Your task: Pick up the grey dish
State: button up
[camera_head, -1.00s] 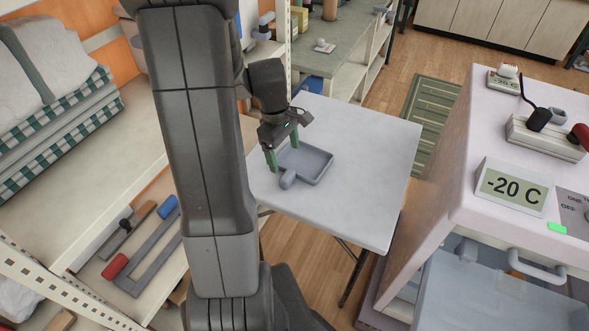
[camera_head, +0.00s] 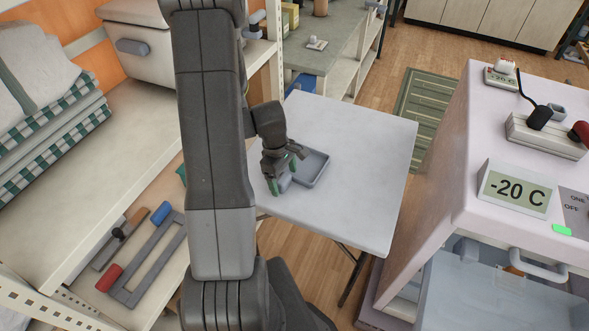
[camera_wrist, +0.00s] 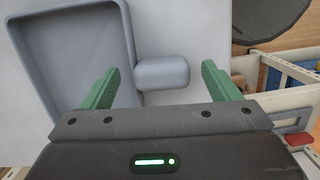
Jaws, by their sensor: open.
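The grey dish (camera_head: 313,168) is a shallow square tray with a raised rim, lying flat on the white folding table (camera_head: 365,150). In the wrist view the dish (camera_wrist: 72,62) fills the upper left, and its stubby grey handle (camera_wrist: 163,73) sticks out to the right. My gripper (camera_head: 281,188) is over the table at the handle side of the dish. Its green fingers (camera_wrist: 160,86) are open, one on each side of the handle, with gaps visible between. The gripper hides part of the dish and handle in the head view.
A white freezer unit (camera_head: 470,190) with a "-20 C" display (camera_head: 517,188) stands to the right. A shelf (camera_head: 100,165) with folded cloths (camera_head: 45,85) is at left. A grey-topped bench (camera_head: 335,30) stands behind. The rest of the tabletop is clear.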

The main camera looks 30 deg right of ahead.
jog(key=shift+f, duration=0.3)
jog(key=shift+c, duration=0.2)
jog(key=c, duration=1.2)
